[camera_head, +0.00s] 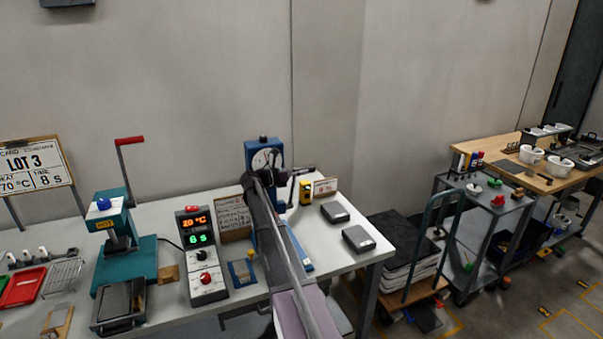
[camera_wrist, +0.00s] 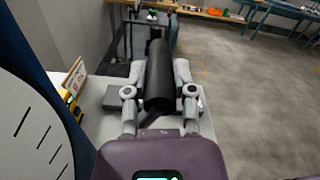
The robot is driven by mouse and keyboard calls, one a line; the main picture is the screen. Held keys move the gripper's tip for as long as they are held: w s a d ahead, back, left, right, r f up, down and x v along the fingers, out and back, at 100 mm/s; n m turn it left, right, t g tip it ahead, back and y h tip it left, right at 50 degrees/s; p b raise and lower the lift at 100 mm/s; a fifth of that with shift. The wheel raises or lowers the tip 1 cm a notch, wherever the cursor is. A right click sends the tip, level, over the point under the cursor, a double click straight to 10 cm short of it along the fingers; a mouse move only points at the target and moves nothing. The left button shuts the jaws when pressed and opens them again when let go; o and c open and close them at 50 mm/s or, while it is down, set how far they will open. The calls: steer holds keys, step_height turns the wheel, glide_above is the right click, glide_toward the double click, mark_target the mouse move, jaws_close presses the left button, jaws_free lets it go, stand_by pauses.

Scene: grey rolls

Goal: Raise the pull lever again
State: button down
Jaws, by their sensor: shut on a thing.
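The blue machine with a round dial (camera_head: 265,160) stands at the back of the white table in the head view. In the wrist view, the pull lever's thick black grip (camera_wrist: 159,70) lies lengthwise between my two grey fingers. My gripper (camera_wrist: 160,88) is shut on this grip, with a finger on each side. In the head view my arm runs up in front of the blue machine and hides much of its column. My gripper (camera_head: 294,182) is just right of the dial there, and the grip is hard to make out.
A control box (camera_head: 202,255) with red and green digits and a teal press (camera_head: 118,240) with a red-handled crank stand to the left. Two dark grey blocks (camera_head: 358,238) lie to the right. A yellow device (camera_head: 306,192) and a small sign (camera_head: 325,187) stand close to my gripper.

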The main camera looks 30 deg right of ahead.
steer(key=c, duration=0.8)
jaws_free()
steer(key=shift+f, duration=0.1)
steer(key=o, duration=0.4)
steer(key=shift+w+d+f, duration=0.1)
steer(key=shift+w, duration=0.05)
steer(key=shift+c, duration=0.2)
steer(key=shift+a, duration=0.2)
steer(key=shift+a, duration=0.25)
steer(key=w+a, duration=0.2)
steer(key=a, duration=0.9)
steer(key=shift+w, duration=0.1)
